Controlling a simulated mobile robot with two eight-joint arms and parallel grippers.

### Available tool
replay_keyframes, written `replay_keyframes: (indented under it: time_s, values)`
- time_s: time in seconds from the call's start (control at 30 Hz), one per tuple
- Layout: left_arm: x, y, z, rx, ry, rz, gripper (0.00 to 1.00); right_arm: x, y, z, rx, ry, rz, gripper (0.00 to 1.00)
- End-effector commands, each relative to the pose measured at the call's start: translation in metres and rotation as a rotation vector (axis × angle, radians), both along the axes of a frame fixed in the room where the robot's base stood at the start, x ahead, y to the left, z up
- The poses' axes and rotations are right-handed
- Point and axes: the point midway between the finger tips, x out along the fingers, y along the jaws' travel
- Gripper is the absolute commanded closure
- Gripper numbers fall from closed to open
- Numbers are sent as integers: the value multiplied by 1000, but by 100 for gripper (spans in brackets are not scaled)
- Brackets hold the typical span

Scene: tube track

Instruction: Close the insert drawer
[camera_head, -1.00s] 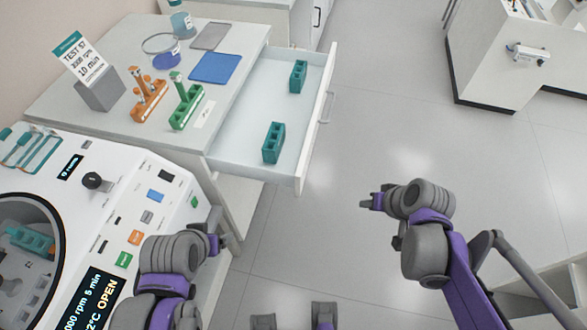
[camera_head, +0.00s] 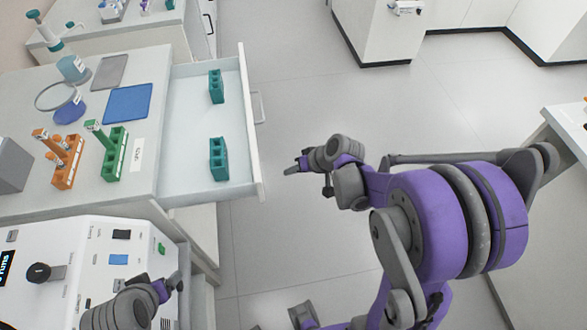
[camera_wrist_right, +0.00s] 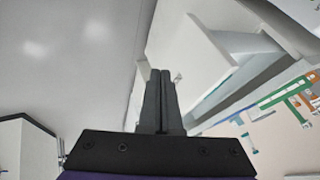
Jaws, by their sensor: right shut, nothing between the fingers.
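The insert drawer (camera_head: 190,125) is pulled out from the right side of the white counter in the head view. Two teal inserts stand in it, one at the back (camera_head: 216,87) and one nearer (camera_head: 219,159). Its front panel has a bar handle (camera_head: 259,107) on the outside. My right gripper (camera_head: 288,171) is shut and empty, a short way right of the front panel's near end, apart from it. In the right wrist view its fingers (camera_wrist_right: 160,90) are together, with a white drawer-like edge beyond. My left gripper (camera_head: 177,284) is low beside the machine panel; its fingers are unclear.
On the counter (camera_head: 60,205) are an orange rack (camera_head: 67,172), a green rack (camera_head: 115,155) and a blue mat (camera_head: 128,104). The white machine with buttons (camera_head: 90,265) is at the lower left. Open floor (camera_head: 310,90) lies right of the drawer.

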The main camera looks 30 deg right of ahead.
Motion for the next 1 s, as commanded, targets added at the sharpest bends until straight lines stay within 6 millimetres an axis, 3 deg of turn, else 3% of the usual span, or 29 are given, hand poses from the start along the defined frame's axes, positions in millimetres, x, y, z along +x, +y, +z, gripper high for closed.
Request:
replay_keyframes:
  time_s: [0.23,0.5,1.0]
  values:
    - [-2,0,-7,0,4,0,17,26,19,-43,0,1,3,100]
    - [1,0,2,0,-1,0,17,34,52,-39,-1,0,2,100]
    - [1,0,2,0,-1,0,17,36,57,-40,-1,0,0,100]
